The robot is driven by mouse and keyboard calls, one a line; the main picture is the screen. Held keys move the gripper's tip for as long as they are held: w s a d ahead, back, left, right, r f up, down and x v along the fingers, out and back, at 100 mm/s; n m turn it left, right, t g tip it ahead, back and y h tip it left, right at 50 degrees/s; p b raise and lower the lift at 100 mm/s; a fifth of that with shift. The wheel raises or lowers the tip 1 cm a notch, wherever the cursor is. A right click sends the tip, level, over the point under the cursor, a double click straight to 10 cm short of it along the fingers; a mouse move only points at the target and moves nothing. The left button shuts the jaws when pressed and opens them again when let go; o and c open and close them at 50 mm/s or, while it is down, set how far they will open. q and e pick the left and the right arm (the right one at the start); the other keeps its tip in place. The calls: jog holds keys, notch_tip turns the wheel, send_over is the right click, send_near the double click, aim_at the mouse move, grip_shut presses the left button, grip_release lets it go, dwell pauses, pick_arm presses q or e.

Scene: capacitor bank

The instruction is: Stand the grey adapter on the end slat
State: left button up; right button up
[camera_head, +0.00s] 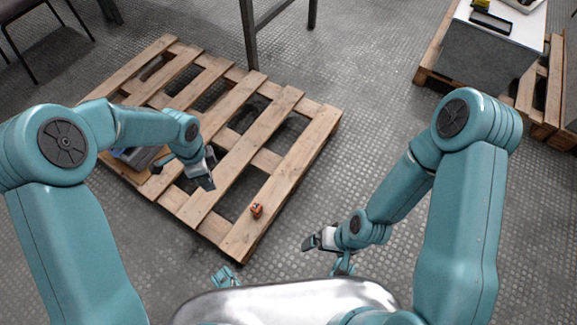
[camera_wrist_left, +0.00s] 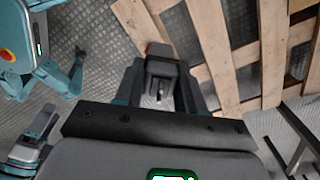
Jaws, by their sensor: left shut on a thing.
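My left gripper (camera_head: 208,182) is shut on the grey adapter and holds it over the wooden pallet. In the left wrist view the grey adapter (camera_wrist_left: 161,66) sits between the fingers of the left gripper (camera_wrist_left: 161,92), with a small pale prong facing the camera. In the head view I cannot clearly tell the adapter from the fingers. The end slat (camera_head: 290,173) is the pallet's right-hand board, to the right of my left gripper. A small orange-red block (camera_head: 257,210) rests near its front end. My right gripper (camera_head: 318,241) hangs over the floor right of the pallet; its jaw opening is unclear.
The pallet (camera_head: 236,168) has open gaps between its slats. A dark blue-grey object (camera_head: 140,157) lies on its left part, partly behind my left arm. A metal table leg (camera_head: 248,35) stands behind the pallet. A grey cabinet (camera_head: 487,55) stands on another pallet at upper right. Floor between is clear.

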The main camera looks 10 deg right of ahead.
pick_arm(q)
jog(key=s+d+f+m+p, duration=0.2)
jog(key=s+d+f+m, duration=0.35)
jog(key=f+m, duration=0.35)
jog(key=shift+m, duration=0.6)
jog(key=f+b, duration=0.3)
jog(key=f, duration=0.3)
jog(key=f+b, duration=0.2)
jog(key=f, duration=0.5)
jog(key=s+f+b, duration=0.1)
jog(key=f+b, duration=0.2)
jog(key=f, duration=0.4)
jog(key=shift+a+b, duration=0.3)
jog(key=shift+b, duration=0.05)
jog(key=shift+r, duration=0.1)
jog(key=o, duration=0.7)
jog(key=shift+f, duration=0.2)
jog(key=o, duration=0.4)
